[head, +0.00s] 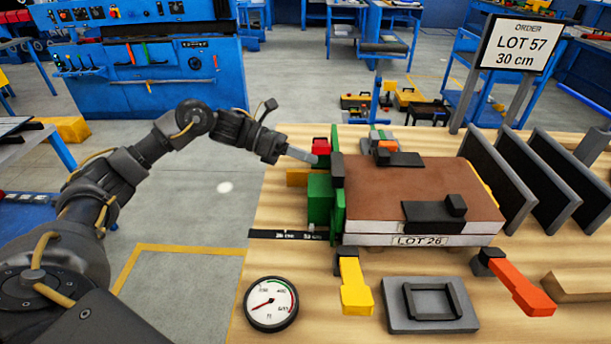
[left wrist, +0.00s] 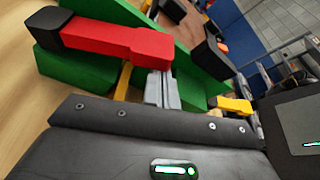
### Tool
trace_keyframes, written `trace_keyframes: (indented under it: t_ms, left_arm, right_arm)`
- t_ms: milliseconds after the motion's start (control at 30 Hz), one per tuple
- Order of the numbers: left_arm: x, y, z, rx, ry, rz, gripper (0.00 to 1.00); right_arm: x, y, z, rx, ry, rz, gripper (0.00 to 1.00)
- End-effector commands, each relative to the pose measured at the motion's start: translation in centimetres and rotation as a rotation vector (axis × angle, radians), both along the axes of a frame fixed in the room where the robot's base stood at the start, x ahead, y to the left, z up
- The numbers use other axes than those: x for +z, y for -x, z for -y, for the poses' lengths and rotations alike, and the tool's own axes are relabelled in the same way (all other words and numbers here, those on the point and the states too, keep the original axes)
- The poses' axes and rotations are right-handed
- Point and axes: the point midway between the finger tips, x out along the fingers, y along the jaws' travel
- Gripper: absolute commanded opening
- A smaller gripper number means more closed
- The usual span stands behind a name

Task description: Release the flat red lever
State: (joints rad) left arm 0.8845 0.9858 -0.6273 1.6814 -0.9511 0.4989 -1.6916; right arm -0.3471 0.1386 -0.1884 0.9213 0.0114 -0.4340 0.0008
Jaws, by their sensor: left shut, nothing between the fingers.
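A flat red lever (head: 320,146) with a dark end stands at the far left corner of the brown-topped panel (head: 430,188), by the green blocks (head: 319,199). In the left wrist view the red lever (left wrist: 115,38) lies across the upper left, above a green block (left wrist: 75,72). My left gripper (head: 311,158) is shut and empty, with its grey fingers just beside the lever. In the left wrist view the fingertips (left wrist: 161,82) meet the lever's right end in the picture; whether they touch it I cannot tell. My right gripper is not in view.
A yellow lever (head: 356,287) and an orange-red lever (head: 518,287) jut out at the panel's front. A gauge (head: 270,303) and a grey plate with a black handle (head: 430,318) lie in front. Dark upright dividers (head: 497,172) stand at right.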

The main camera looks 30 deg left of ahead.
Motion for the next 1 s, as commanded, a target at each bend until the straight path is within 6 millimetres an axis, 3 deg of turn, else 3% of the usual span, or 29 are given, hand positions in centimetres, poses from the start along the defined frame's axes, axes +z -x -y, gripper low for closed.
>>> trace_keyframes:
  t_ms: [533,800,1000]
  left_arm:
    - [1.0,-0.2,-0.9,0.008,0.021,-0.021,0.0]
    - [2.3,0.9,-5.6,0.016,0.019,-0.021,0.0]
    - [3.3,2.0,-9.0,0.024,0.019,-0.027,0.0]
  right_arm:
    - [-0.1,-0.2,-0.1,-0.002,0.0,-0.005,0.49]
    - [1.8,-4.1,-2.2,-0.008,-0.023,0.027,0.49]
    - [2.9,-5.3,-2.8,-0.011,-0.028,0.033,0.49]
